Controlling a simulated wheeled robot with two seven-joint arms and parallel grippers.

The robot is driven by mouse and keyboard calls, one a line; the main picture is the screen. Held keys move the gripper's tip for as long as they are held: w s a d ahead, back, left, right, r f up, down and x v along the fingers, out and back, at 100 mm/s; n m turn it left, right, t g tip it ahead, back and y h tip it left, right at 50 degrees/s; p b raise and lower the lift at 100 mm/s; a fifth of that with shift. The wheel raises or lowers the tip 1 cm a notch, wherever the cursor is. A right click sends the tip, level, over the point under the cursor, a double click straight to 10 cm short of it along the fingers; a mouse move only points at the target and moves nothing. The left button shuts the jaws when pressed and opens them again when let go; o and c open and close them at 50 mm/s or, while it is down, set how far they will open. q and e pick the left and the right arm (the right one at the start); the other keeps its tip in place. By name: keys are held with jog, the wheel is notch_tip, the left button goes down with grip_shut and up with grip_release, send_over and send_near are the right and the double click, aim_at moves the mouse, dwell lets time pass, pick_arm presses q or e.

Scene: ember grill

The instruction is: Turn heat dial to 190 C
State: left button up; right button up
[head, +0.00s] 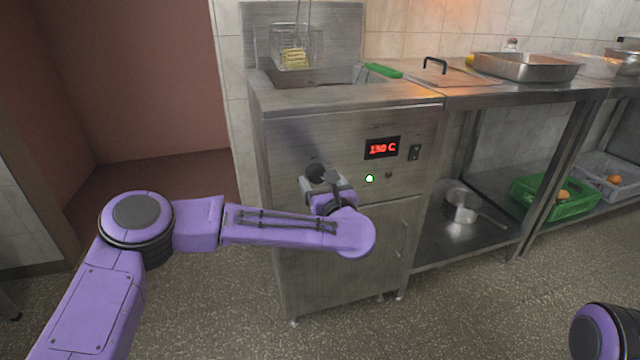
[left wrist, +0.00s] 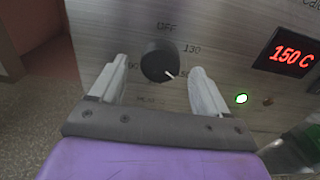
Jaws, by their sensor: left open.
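The heat dial is a round black knob (left wrist: 160,62) on the steel front of the fryer (head: 300,140). In the left wrist view its white pointer aims to the lower right, near a partly hidden mark. "OFF" is above it, "130" to its upper right. The red display (left wrist: 291,53) reads 150 C; it also shows in the head view (head: 382,148). My left gripper (left wrist: 155,80) is open, with one pale finger on each side of the dial; I cannot tell whether they touch it. In the head view the dial (head: 316,171) is partly hidden by my left gripper.
A green light (left wrist: 241,98) glows right of the dial. A fry basket (head: 296,50) hangs above the fryer. A counter with a steel pan (head: 526,67) stands to the right. The floor in front is clear.

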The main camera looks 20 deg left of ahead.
pick_arm(q)
jog(key=shift+w+a, duration=0.45)
jog(key=shift+w, duration=0.15)
jog(key=c, duration=1)
jog(key=shift+d, duration=0.1)
